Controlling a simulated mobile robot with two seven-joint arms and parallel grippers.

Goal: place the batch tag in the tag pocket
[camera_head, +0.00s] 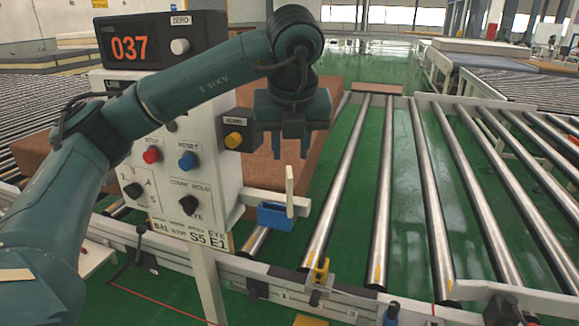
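A thin cream upright plate (289,192), which looks like the batch tag, stands at the right end of a small blue holder (273,216), which looks like the tag pocket. The plate's lower end meets the holder; I cannot tell whether it sits inside or just in front of or behind it. The holder is at the end of a pale bar beside the control box. My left gripper (291,156) points down just above the plate, with its two fingers apart and nothing visible between them. My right gripper is not in view.
The control box (218,172), with knobs, buttons and a display (130,47) reading 037, stands close left of the gripper. A brown block (340,103) lies behind it. Conveyor rollers (382,190) run to the right, with a yellow clamp (319,272) on the front rail.

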